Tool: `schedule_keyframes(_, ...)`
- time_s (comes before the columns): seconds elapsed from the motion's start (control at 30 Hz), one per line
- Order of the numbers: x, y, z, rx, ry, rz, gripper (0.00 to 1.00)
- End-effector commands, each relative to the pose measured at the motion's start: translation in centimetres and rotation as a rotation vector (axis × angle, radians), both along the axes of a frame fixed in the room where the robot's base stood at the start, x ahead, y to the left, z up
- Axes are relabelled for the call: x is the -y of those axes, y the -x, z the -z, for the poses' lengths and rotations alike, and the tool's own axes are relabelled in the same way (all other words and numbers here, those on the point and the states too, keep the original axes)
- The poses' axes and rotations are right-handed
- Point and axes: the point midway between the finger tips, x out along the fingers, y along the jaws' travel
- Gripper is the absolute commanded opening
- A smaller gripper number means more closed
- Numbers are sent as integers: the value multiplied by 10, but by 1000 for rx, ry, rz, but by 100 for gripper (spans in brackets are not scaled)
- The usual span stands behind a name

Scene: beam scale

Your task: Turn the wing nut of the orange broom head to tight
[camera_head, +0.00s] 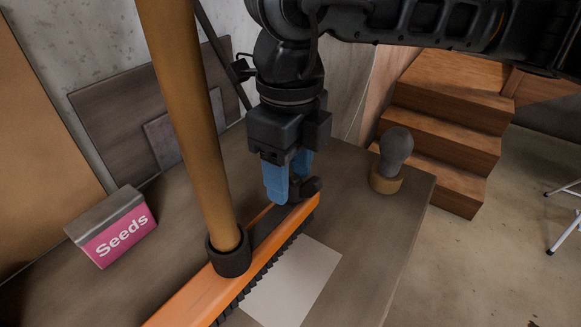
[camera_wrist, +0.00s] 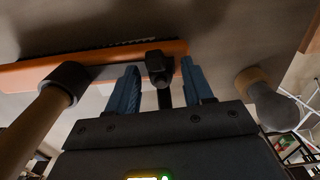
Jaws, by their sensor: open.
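The orange broom head (camera_head: 195,297) lies on the table, bristles along its right side. Its wooden handle (camera_head: 190,120) rises from a dark socket (camera_head: 229,255). A dark piece, which looks like the wing nut (camera_head: 312,186), sits near the far end of the head. In the wrist view the wing nut (camera_wrist: 159,65) shows between the two blue fingers, with a gap on each side. My gripper (camera_head: 288,188) points down over that end, open. In the head view the fingers partly hide the wing nut. Whether it is loose or tight I cannot tell.
A pink Seeds box (camera_head: 118,229) stands at the left. A pale sheet (camera_head: 293,283) lies right of the bristles. A grey bulb-shaped thing on a wooden base (camera_head: 386,180) stands near the table's right edge. Wooden steps (camera_head: 440,130) are beyond. The table's front right is clear.

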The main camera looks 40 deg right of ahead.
Motion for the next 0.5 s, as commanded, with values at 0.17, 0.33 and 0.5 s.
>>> schedule_keyframes(0.17, 0, 0, 6, 0, 0, 0, 51)
schedule_keyframes(0.33, 0, 0, 6, 0, 1, 1, 51)
schedule_keyframes(0.5, 0, 0, 6, 0, 1, 1, 37)
